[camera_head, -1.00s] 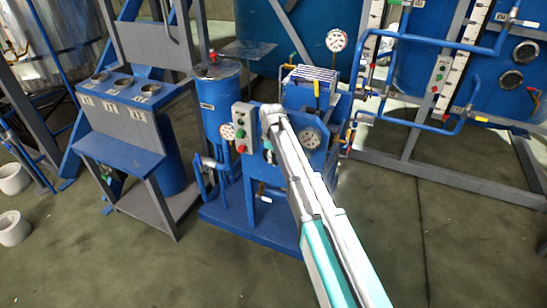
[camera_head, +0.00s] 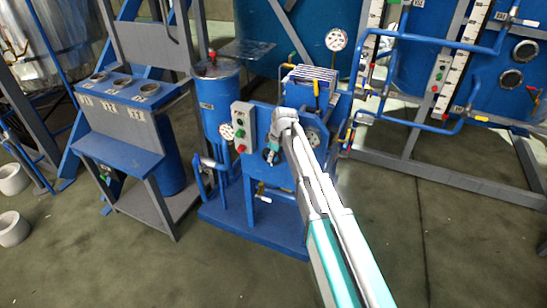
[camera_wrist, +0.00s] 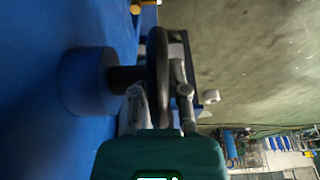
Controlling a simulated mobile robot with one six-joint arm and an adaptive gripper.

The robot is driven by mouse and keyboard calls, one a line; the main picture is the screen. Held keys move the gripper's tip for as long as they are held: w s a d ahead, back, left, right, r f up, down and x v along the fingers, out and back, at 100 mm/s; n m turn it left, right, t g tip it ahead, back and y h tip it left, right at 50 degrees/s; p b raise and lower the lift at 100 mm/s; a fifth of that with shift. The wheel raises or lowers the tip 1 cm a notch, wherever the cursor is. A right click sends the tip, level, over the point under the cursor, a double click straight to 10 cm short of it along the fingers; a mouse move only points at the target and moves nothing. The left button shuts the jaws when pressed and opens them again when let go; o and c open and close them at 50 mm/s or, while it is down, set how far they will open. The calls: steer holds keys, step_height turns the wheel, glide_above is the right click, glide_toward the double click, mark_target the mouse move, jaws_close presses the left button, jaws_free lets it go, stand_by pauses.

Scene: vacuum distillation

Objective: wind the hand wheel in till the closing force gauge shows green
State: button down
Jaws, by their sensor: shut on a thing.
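The dark hand wheel (camera_wrist: 157,75) shows nearly edge-on in the wrist view, on a short dark shaft from a round blue boss (camera_wrist: 88,80). My gripper (camera_wrist: 160,97) has a finger on each side of the wheel's rim and is shut on it. In the head view my gripper (camera_head: 272,152) is at the front of the blue machine (camera_head: 285,205), and I cannot make out the wheel there. A round gauge (camera_head: 314,138) on the machine's front is partly hidden by my arm. No green reading can be made out, and I cannot tell whether it is the closing force gauge.
A grey button box (camera_head: 243,126) and a small white gauge (camera_head: 227,131) sit left of my gripper. A blue cylinder (camera_head: 217,100) stands behind them. A blue bench (camera_head: 120,150) is at left, and a pipe frame (camera_head: 450,180) at right. The front floor is clear.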

steer(key=shift+s, duration=0.2)
steer(key=c, duration=0.7)
jaws_free()
steer(key=shift+o, duration=0.3)
steer(key=shift+w, duration=0.1)
